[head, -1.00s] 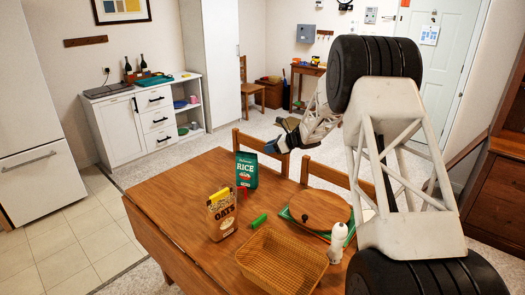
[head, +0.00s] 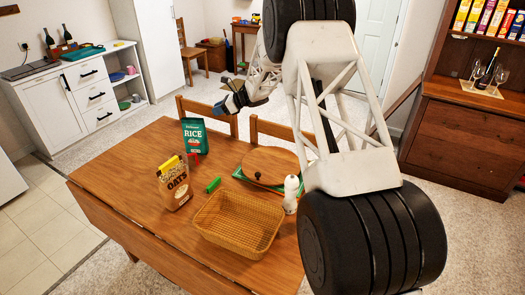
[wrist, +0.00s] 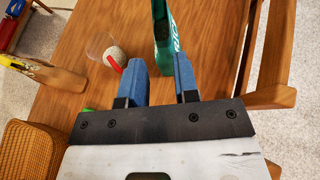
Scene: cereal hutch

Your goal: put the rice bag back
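The green rice bag (head: 194,135) stands upright on the wooden table near its back edge. It also shows in the wrist view (wrist: 166,38), just beyond the gap between my fingers and seen edge-on. My gripper (head: 219,108) is at the upper right of the bag in the head view. In the wrist view its two blue fingers (wrist: 160,68) are apart with nothing held between them. The wooden hutch (head: 465,125) is at the right, with several cereal boxes (head: 490,18) on its upper shelf. The hutch's top is out of view.
On the table (head: 125,165) are an oats bag (head: 174,183), a wicker basket (head: 237,225), a round wooden lid (head: 270,165), a white shaker (head: 291,195) and a clear cup (wrist: 100,44). Chairs (head: 205,115) stand behind it. A bottle and glasses (head: 485,75) occupy the hutch counter.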

